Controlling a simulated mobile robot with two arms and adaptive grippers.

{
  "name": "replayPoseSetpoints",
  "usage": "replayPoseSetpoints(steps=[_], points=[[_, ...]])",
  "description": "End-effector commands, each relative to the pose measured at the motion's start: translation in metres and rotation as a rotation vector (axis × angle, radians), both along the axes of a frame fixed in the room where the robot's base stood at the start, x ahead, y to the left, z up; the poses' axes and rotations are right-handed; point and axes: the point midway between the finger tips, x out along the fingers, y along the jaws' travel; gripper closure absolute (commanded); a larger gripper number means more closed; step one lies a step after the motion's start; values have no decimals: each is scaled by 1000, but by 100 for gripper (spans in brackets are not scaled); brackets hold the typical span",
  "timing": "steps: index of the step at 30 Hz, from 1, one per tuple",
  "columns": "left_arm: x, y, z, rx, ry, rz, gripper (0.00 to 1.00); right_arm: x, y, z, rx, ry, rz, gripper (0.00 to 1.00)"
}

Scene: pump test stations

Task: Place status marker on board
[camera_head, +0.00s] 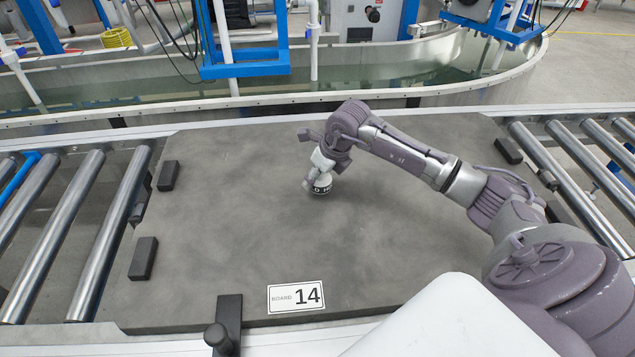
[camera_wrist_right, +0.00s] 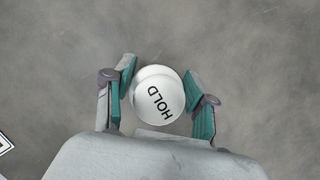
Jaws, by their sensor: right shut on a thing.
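My left gripper is not in view.
Black blocks (camera_head: 143,258) sit along the board's left and right edges. A dark clamp with a knob (camera_head: 222,335) stands at the front edge. Metal rollers (camera_head: 60,230) flank the board. A water tank (camera_head: 270,100) lies behind. The board around the marker is clear.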

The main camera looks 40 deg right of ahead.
Motion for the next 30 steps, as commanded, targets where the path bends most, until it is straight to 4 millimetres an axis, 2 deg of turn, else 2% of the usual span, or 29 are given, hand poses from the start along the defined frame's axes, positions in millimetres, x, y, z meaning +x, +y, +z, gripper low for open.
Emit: replayPoseSetpoints(steps=[1,4,9,15,16,20,30], points=[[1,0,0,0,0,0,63,-1,1,-10,1,3,0,81],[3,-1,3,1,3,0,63,-1,1,-24,2,3,0,81],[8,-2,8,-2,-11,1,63,0,0,-26,1,-2,0,81],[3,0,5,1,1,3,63,0,0,-27,0,-1,0,81],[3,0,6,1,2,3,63,0,0,-27,1,-1,0,41],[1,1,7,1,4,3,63,0,0,-27,1,0,0,19],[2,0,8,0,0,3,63,-1,0,-26,1,0,0,19]])
